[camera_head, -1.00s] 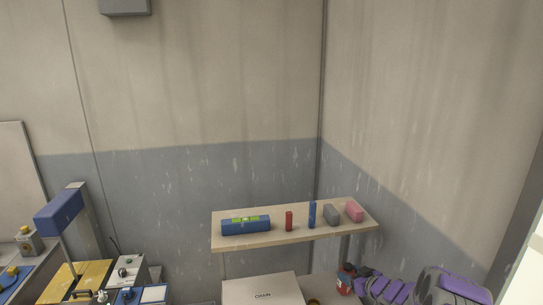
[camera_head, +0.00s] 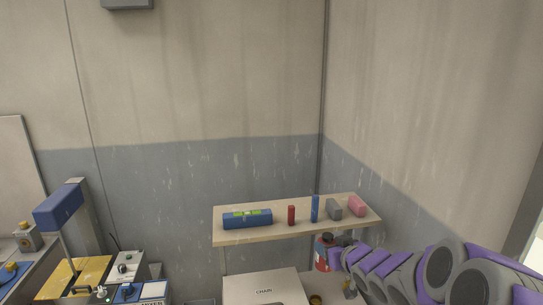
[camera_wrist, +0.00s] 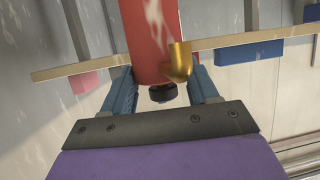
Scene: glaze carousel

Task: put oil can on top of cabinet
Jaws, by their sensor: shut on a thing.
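The red oil can (camera_head: 321,253) is held in my gripper (camera_head: 335,254), just below the front edge of the shelf, toward its right side. In the wrist view the can (camera_wrist: 149,35) appears as a red cylinder with a gold spout, between the two blue fingers of my gripper (camera_wrist: 163,85). The fingers are closed on it.
A wooden shelf (camera_head: 270,235) holds a blue box, a red item, an upright blue item, a grey block and a pink block. Gold items (camera_head: 314,299) sit at the bottom, right of the pale top. Machines (camera_head: 85,272) stand at lower left.

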